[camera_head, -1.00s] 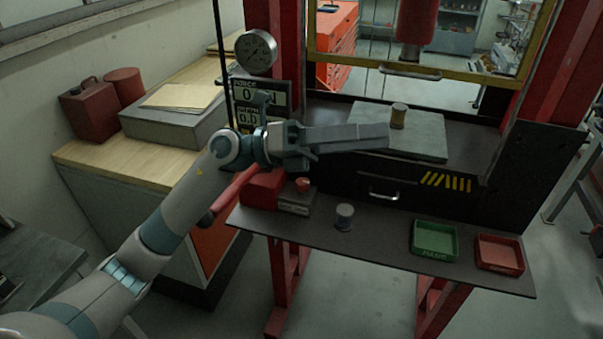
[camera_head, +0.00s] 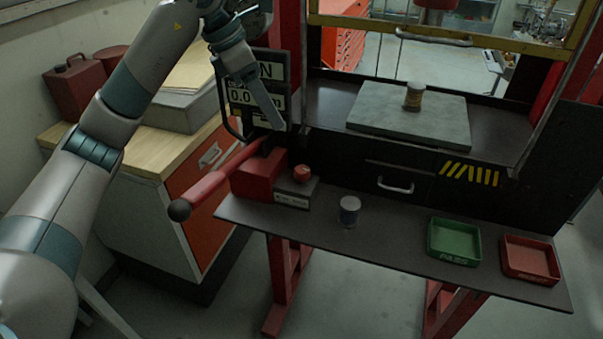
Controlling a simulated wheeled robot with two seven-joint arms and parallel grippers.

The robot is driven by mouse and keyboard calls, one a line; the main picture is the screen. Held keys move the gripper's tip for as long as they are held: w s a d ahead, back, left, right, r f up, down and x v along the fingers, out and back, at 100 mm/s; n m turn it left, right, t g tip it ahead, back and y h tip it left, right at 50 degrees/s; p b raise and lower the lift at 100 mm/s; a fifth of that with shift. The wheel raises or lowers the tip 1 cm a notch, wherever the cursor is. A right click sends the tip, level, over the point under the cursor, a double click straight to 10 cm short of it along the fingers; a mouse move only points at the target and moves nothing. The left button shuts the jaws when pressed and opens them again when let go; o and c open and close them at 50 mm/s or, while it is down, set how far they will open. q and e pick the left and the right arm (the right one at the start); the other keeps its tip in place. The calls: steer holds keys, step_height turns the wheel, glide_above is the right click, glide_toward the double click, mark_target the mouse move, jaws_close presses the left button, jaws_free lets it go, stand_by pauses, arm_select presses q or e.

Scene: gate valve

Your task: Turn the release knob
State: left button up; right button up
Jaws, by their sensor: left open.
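The release knob appears to be the small round red knob (camera_head: 302,173) on a low box with a pale label, at the left of the press's front shelf. My left gripper (camera_head: 260,126) is above and to the left of it, apart from it, in front of the display panel (camera_head: 270,70). It points downward with its jaws open, and I see nothing held in it. My right gripper is out of view.
A red lever (camera_head: 215,188) with a dark ball end sticks out left of the red block (camera_head: 258,178). A small grey cylinder (camera_head: 349,210), a green tray (camera_head: 454,241) and a red tray (camera_head: 531,258) are on the shelf.

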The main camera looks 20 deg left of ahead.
arm_select(q)
steer(key=shift+w+a+f+b, duration=0.15)
steer(key=shift+a+f+b, duration=0.25)
steer(key=shift+f, duration=0.3)
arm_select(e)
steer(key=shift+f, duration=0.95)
arm_select(q)
steer(key=shift+d+f, duration=0.1)
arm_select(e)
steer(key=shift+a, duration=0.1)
arm_select(q)
steer(key=p, duration=0.6)
glide_toward(300, 169)
steer(key=x, duration=0.7)
steer(key=shift+d+f, duration=0.15)
steer(key=shift+d, duration=0.1)
steer(key=shift+w+d+f, duration=0.1)
steer(key=shift+f, duration=0.5)
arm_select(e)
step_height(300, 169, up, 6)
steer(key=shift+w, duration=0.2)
arm_select(q)
steer(key=shift+c, duration=0.2)
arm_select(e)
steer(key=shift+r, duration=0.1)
arm_select(q)
steer(key=c, duration=1)
